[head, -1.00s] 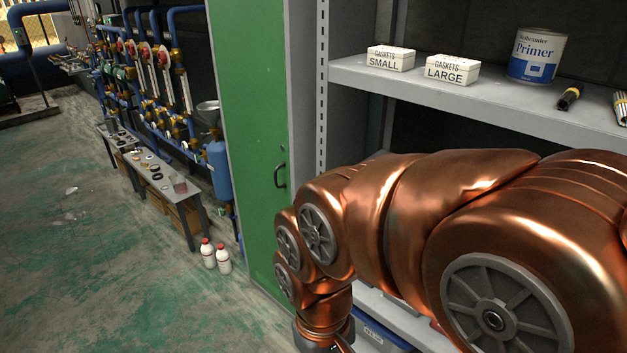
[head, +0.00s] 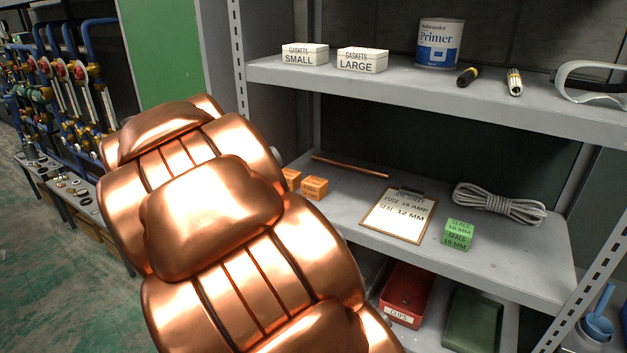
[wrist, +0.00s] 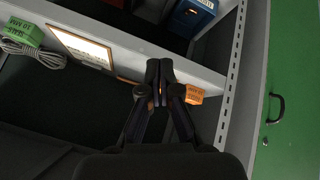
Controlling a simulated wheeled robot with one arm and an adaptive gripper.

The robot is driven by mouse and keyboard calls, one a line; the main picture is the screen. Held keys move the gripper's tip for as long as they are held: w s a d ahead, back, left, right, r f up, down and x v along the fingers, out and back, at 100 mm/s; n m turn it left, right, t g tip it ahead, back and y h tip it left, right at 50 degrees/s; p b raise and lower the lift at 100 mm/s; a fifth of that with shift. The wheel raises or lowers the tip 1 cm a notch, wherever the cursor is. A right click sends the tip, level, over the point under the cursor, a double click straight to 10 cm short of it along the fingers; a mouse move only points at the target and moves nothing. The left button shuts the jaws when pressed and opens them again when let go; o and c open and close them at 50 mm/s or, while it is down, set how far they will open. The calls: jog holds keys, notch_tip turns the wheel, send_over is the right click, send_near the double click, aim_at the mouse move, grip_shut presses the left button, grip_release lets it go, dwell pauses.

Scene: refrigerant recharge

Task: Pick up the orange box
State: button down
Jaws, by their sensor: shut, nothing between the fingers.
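Two small orange boxes sit on the middle shelf in the head view. One orange box (head: 314,188) shows nearly whole, and a second orange box (head: 291,179) to its left is partly hidden behind my arm. In the wrist view one orange box (wrist: 194,95) is right of my fingers, and a bit of orange shows behind and between them. My gripper (wrist: 159,66) is shut and empty, with its fingertips in front of the shelf edge in that view. I cannot tell how far it is from the boxes. My arm hides the gripper in the head view.
The middle shelf (head: 376,247) also holds a copper rod (head: 350,167), a clipboard (head: 398,214), a green box (head: 458,234) and a rope coil (head: 499,203). The upper shelf (head: 400,88) spans above them. A green door (wrist: 293,100) is at the wrist view's right.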

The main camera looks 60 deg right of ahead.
aim_at(315, 182)
jog(key=w+d+m+h, duration=0.1)
jog(key=w+d, duration=0.2)
jog(key=d, duration=0.6)
jog(key=w+d+f+m+h+p, duration=0.1)
jog(key=w+d+m, duration=0.1)
jog(key=d, duration=0.7)
jog(key=w+d+f+m+t+h+p, duration=0.1)
jog(key=w+d, duration=0.3)
jog(key=d, duration=0.5)
jog(key=shift+d+m+h, duration=0.3)
jog(key=shift+m, duration=0.2)
jog(key=shift+d+f+p, duration=0.15)
jog(key=shift+d+p, duration=0.45)
jog(key=shift+p, duration=0.05)
jog(key=shift+f, duration=0.25)
jog(key=shift+f+b, duration=0.4)
jog(key=shift+a+f+b, duration=0.1)
jog(key=shift+f+b, duration=0.05)
jog(key=shift+b, duration=0.3)
